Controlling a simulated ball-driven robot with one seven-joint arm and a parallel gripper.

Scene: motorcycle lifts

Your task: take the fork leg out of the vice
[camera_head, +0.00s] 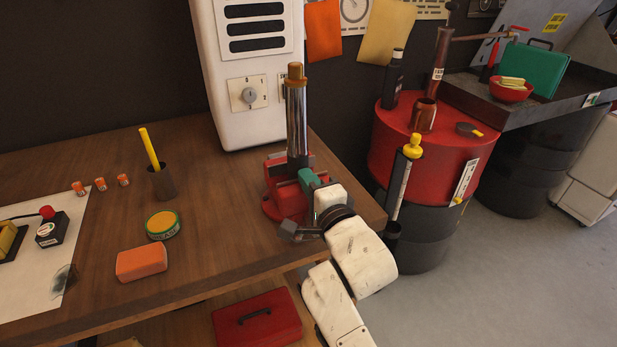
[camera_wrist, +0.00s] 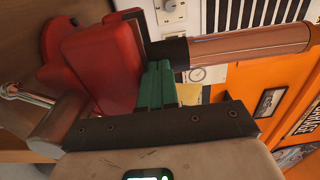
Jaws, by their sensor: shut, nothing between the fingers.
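The fork leg (camera_head: 297,120), a shiny chrome tube with a brass-coloured cap and a dark lower end, stands upright in the red vice (camera_head: 283,201) at the bench's right end. In the wrist view its tube (camera_wrist: 250,47) runs to the right from the red vice body (camera_wrist: 105,65). My gripper (camera_head: 307,178) is low at the front right of the leg, beside the vice. Its green fingers (camera_wrist: 158,84) are shut and empty, close to the dark lower end. I cannot tell whether they touch it. My gripper hides part of the vice.
A white cabinet (camera_head: 246,70) stands behind the vice. A red-topped drum (camera_head: 440,150) with bottles and a tube is to the right. An orange block (camera_head: 141,263), a round tin (camera_head: 162,225) and a pen cup (camera_head: 162,183) stand left. Bare wood lies between them and the vice.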

